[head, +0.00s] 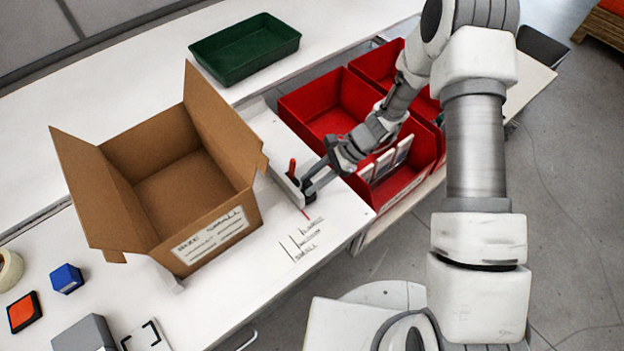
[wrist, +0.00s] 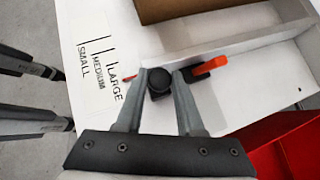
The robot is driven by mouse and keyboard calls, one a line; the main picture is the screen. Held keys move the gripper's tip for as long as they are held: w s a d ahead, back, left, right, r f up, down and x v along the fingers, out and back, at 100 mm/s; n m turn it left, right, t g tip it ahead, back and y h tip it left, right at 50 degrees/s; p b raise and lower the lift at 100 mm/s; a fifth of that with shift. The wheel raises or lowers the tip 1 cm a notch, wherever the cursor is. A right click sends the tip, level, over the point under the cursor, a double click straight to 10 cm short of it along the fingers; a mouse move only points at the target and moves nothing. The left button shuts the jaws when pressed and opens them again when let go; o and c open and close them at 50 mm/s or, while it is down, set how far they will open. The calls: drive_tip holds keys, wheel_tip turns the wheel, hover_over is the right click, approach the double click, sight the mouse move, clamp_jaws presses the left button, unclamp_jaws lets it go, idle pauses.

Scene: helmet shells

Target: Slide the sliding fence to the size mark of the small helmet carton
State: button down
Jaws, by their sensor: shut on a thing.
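The white sliding fence (head: 284,186) stands on the white board to the right of the open brown carton (head: 222,240), whose label reads SIZE SMALL. My gripper (head: 307,193) is at the fence's near end. In the wrist view its two fingers (wrist: 162,90) are shut on the fence's black knob (wrist: 159,80). A red lever (wrist: 208,66) sits just right of the knob. The fence's red pointer (wrist: 129,78) lies by the LARGE mark (wrist: 124,82). The MEDIUM mark (wrist: 98,74) and SMALL mark (wrist: 93,47) are farther left. The fence (wrist: 235,47) also shows behind the knob.
Red bins (head: 325,105) with white cards stand right of the board, close to my arm. A green tray (head: 245,47) is at the back. A blue block (head: 66,278), an orange-topped pad (head: 22,312) and a tape roll (head: 9,268) lie at the left.

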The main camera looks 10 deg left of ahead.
drive_tip(key=shift+s, duration=0.1)
drive_tip(key=s+a+b, duration=0.1)
drive_tip(key=s+a, duration=0.2)
drive_tip(key=s+a+b, duration=0.1)
drive_tip(key=s+a, duration=0.2)
drive_tip(key=s, duration=0.1)
drive_tip(key=shift+s+a, duration=0.1)
drive_tip(key=shift+a, duration=0.05)
drive_tip(key=c, duration=0.5)
unclamp_jaws()
drive_tip(key=v, duration=1.7)
drive_tip(key=shift+d+r, duration=0.15)
drive_tip(key=shift+d, duration=0.05)
